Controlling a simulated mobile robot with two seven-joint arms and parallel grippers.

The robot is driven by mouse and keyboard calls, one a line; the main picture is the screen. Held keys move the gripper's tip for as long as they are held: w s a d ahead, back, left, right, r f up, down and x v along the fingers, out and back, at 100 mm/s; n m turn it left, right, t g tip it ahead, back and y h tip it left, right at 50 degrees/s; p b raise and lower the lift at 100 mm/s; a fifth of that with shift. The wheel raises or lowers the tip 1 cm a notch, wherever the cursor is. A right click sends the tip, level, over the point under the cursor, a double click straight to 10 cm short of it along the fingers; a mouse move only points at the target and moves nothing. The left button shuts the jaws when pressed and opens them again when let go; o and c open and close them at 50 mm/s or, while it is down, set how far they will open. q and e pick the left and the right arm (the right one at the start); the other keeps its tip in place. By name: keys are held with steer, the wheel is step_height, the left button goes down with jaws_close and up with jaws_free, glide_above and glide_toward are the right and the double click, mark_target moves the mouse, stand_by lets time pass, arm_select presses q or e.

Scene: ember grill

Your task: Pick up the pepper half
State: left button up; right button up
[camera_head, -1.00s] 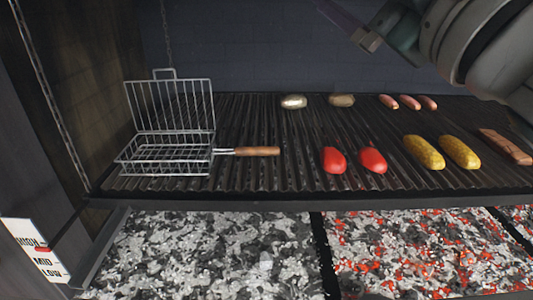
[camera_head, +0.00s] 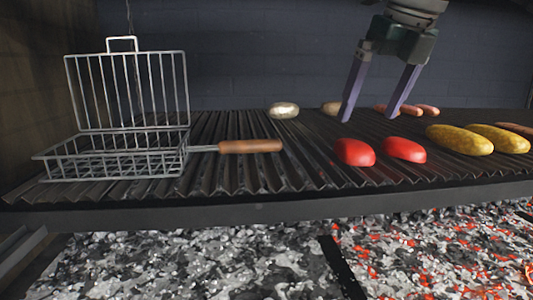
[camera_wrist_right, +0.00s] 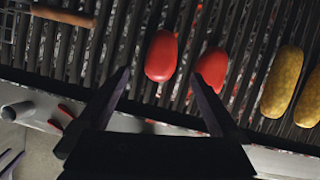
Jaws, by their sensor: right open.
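Two red pepper halves lie side by side on the grill grate, round side up: the left one (camera_head: 354,152) and the right one (camera_head: 404,150). In the right wrist view, the left half (camera_wrist_right: 162,52) shows between the finger lines and the right half (camera_wrist_right: 212,66) lies beside the right finger. My right gripper (camera_head: 368,118) is open and empty, pointing down above the grate near the halves.
A wire basket (camera_head: 128,128) with a wooden handle (camera_head: 251,146) stands at left on the grate (camera_head: 230,178). Two yellow corn cobs (camera_head: 460,139) lie at right. A pale round item (camera_head: 284,110) and sausages (camera_head: 427,110) lie behind. Coals (camera_head: 220,262) glow below.

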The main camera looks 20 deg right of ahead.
mark_target(356, 143)
steer(key=p+x, duration=0.1)
steer(key=x, duration=0.6)
steer(key=shift+w+d+f, duration=0.15)
steer(key=shift+d+f, duration=0.05)
steer(key=shift+f, duration=0.1)
steer(key=c, duration=1.4)
